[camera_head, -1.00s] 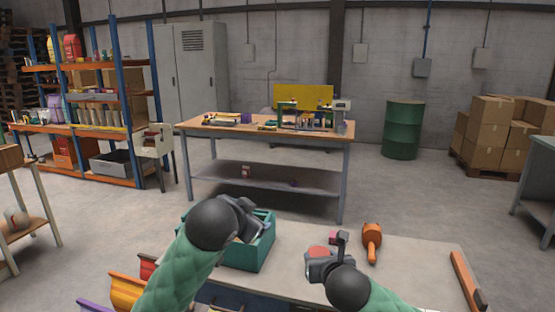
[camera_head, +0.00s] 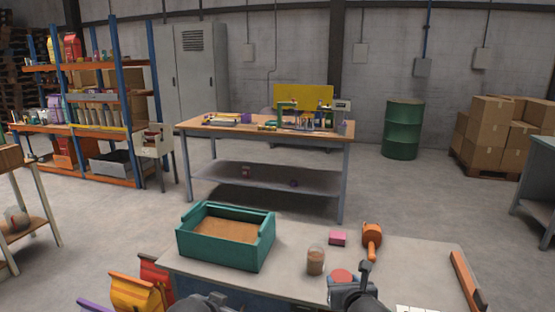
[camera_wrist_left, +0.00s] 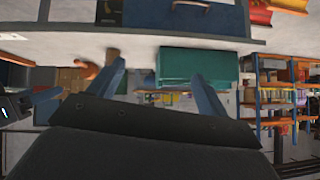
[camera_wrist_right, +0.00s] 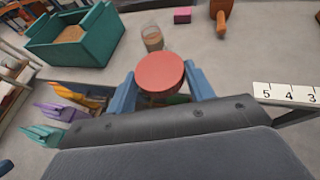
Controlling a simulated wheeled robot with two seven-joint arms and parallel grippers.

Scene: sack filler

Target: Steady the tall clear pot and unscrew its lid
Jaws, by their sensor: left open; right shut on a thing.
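The clear pot (camera_head: 315,262) stands upright on the near table with brown contents and no lid on it. It also shows in the right wrist view (camera_wrist_right: 152,38), beyond the lid. The round red lid (camera_head: 341,276) is apart from the pot, to its near right. My right gripper (camera_head: 358,284) is shut on this lid; the right wrist view shows the lid (camera_wrist_right: 160,72) between its fingers. My left gripper (camera_head: 208,302) is low at the near table edge, mostly cut off. In the left wrist view its fingers (camera_wrist_left: 160,85) are apart with nothing held between them.
A teal box (camera_head: 225,245) with brown filling stands left of the pot. A pink block (camera_head: 338,238) and an orange mallet (camera_head: 372,240) lie behind and right. An orange bar (camera_head: 467,281) lies at the right edge. Colored bins (camera_head: 140,292) are at the lower left.

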